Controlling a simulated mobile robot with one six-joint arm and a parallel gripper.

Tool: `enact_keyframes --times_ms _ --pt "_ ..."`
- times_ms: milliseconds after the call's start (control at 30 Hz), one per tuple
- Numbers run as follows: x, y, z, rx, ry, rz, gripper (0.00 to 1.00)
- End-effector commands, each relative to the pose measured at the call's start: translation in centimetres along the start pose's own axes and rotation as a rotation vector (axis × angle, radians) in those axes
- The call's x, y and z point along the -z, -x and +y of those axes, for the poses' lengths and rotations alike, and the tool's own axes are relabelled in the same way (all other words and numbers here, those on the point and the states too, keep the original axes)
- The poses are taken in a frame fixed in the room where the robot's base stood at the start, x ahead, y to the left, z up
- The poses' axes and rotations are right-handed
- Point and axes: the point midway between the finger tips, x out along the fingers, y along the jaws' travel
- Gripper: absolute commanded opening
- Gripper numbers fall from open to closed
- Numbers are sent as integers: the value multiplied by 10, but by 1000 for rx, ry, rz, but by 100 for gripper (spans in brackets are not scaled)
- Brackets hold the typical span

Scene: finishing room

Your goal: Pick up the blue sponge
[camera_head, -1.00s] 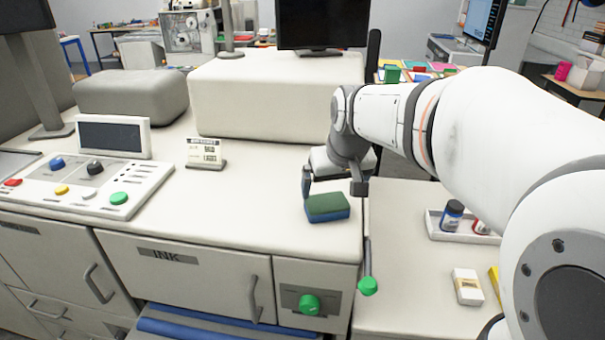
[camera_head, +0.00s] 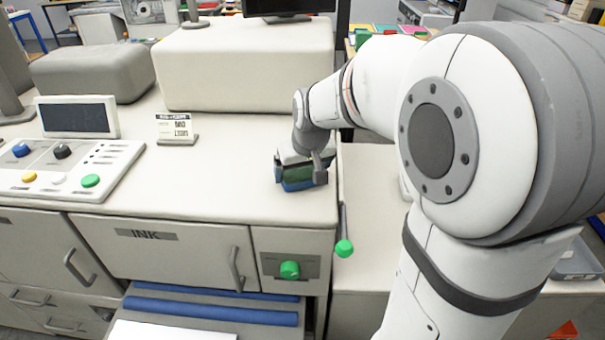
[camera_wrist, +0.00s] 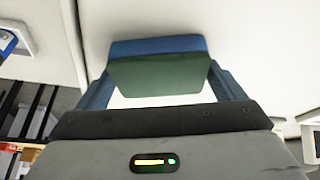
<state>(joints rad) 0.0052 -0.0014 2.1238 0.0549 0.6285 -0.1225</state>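The blue sponge (camera_head: 299,173) has a green layer on its upper side and a blue layer below. It is at the right front of the white counter, near the edge. My gripper (camera_head: 300,171) is down around it, one finger on each side. In the wrist view the sponge (camera_wrist: 158,66) sits between the fingertips of my gripper (camera_wrist: 160,75), with no clear gap at either side. I cannot tell whether the fingers press on it. The sponge looks at counter height; its underside is hidden.
A control panel (camera_head: 75,168) with coloured knobs and a small sign (camera_head: 176,129) stand to the left. A large white block (camera_head: 240,65) is behind. A green-knobbed lever (camera_head: 344,248) sticks out at the counter's right front edge. The counter left of the sponge is clear.

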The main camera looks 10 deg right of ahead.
Motion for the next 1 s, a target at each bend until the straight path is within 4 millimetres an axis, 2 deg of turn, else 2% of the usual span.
enact_keyframes --times_ms 33,333,567,667,1000 --pt "0 0 0 0 0 0 85" --pt "0 0 0 0 -1 0 61" --pt "2 4 1 -1 -1 2 61" --pt "7 15 1 -1 -1 5 61" --pt "32 75 1 -1 -1 4 61"
